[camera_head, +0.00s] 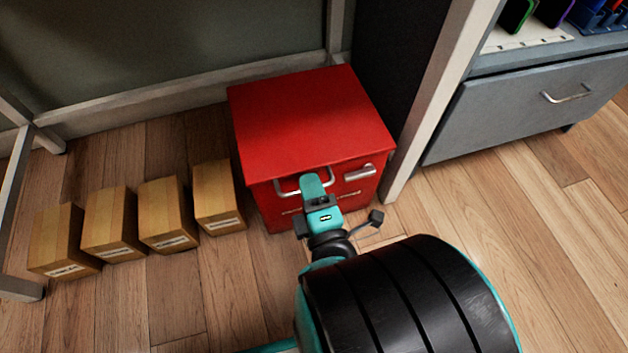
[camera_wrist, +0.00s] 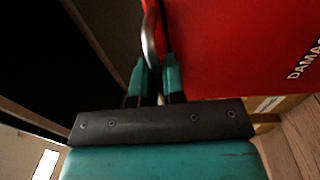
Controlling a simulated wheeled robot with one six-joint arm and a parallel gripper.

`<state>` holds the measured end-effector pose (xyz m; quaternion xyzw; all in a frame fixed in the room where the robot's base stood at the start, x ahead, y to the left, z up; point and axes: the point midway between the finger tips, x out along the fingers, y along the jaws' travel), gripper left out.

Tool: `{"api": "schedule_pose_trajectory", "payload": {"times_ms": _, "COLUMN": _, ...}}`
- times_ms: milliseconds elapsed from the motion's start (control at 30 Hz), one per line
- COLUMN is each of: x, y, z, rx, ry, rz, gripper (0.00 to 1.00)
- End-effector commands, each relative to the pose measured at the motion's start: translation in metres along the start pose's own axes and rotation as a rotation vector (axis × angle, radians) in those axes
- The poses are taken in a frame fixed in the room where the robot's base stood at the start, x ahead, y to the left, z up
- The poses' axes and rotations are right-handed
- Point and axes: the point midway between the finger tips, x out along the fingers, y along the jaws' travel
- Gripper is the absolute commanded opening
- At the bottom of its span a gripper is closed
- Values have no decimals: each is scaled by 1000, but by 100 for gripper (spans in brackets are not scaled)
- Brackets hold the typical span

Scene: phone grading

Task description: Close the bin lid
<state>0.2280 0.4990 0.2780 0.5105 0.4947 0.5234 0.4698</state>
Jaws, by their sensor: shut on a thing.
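The red bin (camera_head: 275,208) stands on the wood floor at the centre of the head view. Its red lid (camera_head: 310,115) lies flat across the top, and I cannot tell whether a gap is left under it. A silver handle (camera_head: 285,186) sits at the lid's front edge, partly hidden by my gripper (camera_head: 313,188). In the wrist view, the handle (camera_wrist: 149,38) runs down between my two teal fingers (camera_wrist: 155,82), which are shut on it. A red face (camera_wrist: 245,45) of the bin fills the upper right there, with part of a printed word.
Several brown boxes (camera_head: 166,215) stand in a row left of the bin. A grey drawer cabinet (camera_head: 530,110) stands at the right, beyond a pale post (camera_head: 440,90). A second silver handle (camera_head: 359,173) is on the bin's front. Floor at the lower right is clear.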

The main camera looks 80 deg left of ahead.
Motion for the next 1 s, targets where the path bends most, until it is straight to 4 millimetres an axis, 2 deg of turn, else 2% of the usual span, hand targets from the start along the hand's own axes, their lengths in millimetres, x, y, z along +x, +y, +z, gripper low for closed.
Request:
{"api": "schedule_pose_trajectory", "payload": {"times_ms": 33, "x": -1, "y": -7, "z": -1, "rx": 11, "ry": -1, "rz": -14, "gripper": 0}}
{"api": "schedule_pose_trajectory", "payload": {"times_ms": 67, "x": -1, "y": -7, "z": -1, "rx": 11, "ry": -1, "rz": -14, "gripper": 15}}
{"api": "schedule_pose_trajectory", "payload": {"times_ms": 100, "x": -1, "y": -7, "z": -1, "rx": 11, "ry": -1, "rz": -15, "gripper": 24}}
{"api": "schedule_pose_trajectory", "payload": {"times_ms": 167, "x": -1, "y": -6, "z": -1, "rx": 9, "ry": -2, "rz": -14, "gripper": 34}}
{"api": "schedule_pose_trajectory", "payload": {"times_ms": 667, "x": -6, "y": -6, "z": 1, "rx": 3, "ry": -3, "rz": -11, "gripper": 34}}
{"api": "schedule_pose_trajectory", "payload": {"times_ms": 867, "x": -30, "y": -11, "z": 2, "rx": 5, "ry": -5, "rz": -9, "gripper": 34}}
{"api": "schedule_pose_trajectory", "payload": {"times_ms": 1000, "x": -68, "y": -2, "z": 0, "rx": 5, "ry": -5, "rz": -16, "gripper": 34}}
